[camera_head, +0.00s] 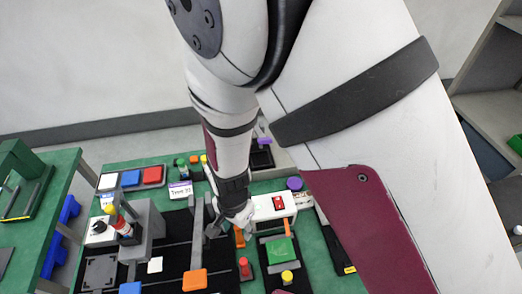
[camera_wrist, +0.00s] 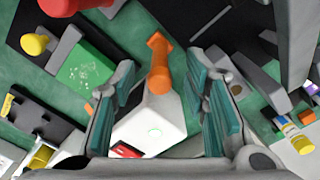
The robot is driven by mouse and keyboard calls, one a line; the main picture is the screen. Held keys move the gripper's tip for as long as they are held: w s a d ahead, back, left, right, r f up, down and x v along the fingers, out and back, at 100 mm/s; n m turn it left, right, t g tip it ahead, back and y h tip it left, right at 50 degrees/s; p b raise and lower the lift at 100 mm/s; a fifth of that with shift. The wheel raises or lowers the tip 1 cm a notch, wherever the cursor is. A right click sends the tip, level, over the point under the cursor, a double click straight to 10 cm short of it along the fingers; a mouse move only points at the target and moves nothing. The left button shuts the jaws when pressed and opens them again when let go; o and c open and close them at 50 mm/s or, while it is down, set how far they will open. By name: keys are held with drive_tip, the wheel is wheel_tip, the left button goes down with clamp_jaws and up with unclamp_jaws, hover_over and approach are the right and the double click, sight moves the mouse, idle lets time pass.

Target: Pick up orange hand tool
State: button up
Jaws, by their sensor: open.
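The orange hand tool (camera_wrist: 158,65) shows in the wrist view as a short bar with a wider head. It lies between and just beyond my finger pads, with its near end close to a white box. In the head view a small part of the orange tool (camera_head: 239,238) shows just below my gripper (camera_head: 238,220). My gripper (camera_wrist: 164,98) is open in the wrist view, with one teal-padded finger on each side of the tool's line. No contact with the tool is visible. My wrist partly hides this spot in the head view.
The white box (camera_head: 272,206) with a red switch stands close beside my gripper. A green block (camera_head: 280,250) is to its lower right, with yellow and red knobs nearby. A grey upright (camera_head: 197,235) stands to the left. An orange block (camera_head: 195,279) lies at the front.

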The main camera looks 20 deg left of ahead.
drive_tip(key=shift+f, duration=1.3)
drive_tip(key=shift+c, duration=0.5)
clamp_jaws()
drive_tip(key=shift+r, duration=0.1)
